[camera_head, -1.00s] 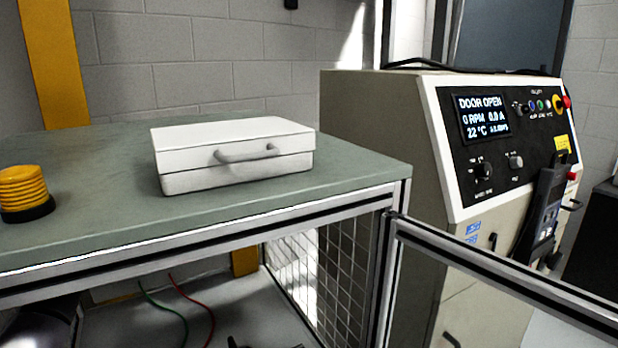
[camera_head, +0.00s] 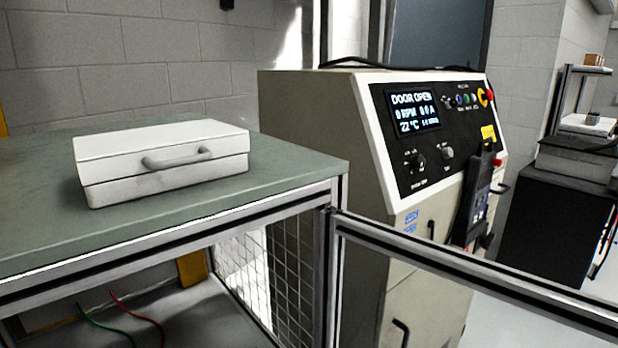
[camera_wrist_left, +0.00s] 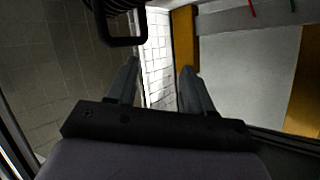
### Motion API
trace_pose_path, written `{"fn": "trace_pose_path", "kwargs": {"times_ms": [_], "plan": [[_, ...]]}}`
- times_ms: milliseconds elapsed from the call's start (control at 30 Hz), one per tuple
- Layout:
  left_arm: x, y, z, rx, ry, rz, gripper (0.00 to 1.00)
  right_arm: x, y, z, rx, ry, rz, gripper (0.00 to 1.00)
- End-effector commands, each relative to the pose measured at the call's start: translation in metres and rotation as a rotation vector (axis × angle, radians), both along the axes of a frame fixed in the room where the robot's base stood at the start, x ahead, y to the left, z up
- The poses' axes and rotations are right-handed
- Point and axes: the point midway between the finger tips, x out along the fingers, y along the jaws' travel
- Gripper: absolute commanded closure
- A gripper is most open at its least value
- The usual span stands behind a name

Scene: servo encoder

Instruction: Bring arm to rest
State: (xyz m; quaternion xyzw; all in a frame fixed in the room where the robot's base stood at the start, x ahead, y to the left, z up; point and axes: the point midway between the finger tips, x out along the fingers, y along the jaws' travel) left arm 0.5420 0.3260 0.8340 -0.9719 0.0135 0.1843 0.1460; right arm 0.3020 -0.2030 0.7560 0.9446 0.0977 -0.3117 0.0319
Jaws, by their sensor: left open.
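My left gripper (camera_wrist_left: 157,85) shows in the left wrist view with its two fingers apart and nothing between them. Beyond the fingers are a bright strip of mesh and a yellow post, and a dark loop-shaped part hangs at the top. Neither of my arms nor either gripper shows in the head view. The right gripper is in no view.
A white case (camera_head: 165,160) lies on the green-topped bench (camera_head: 290,165). Below is an open framed enclosure with mesh (camera_head: 285,270), and its door rail (camera_head: 470,275) extends right. A control cabinet (camera_head: 320,120) reads DOOR OPEN. A dark cabinet (camera_head: 550,225) stands at far right.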

Motion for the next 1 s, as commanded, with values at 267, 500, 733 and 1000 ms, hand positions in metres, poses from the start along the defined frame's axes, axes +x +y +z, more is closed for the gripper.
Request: {"fn": "trace_pose_path", "kwargs": {"times_ms": [267, 500, 733, 1000], "plan": [[-0.129, -0.074, -0.066, -0.12, 0.16, -0.073, 0.48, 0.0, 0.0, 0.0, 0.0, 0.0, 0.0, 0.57], [-0.214, -0.113, -0.078, -0.213, 0.257, -0.087, 0.48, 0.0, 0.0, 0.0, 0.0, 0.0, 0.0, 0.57], [-0.24, -0.124, -0.078, -0.243, 0.287, -0.085, 0.48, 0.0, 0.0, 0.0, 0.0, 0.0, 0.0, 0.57], [-0.24, -0.124, -0.078, -0.244, 0.287, -0.086, 0.57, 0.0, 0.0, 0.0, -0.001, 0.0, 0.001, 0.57]]}}
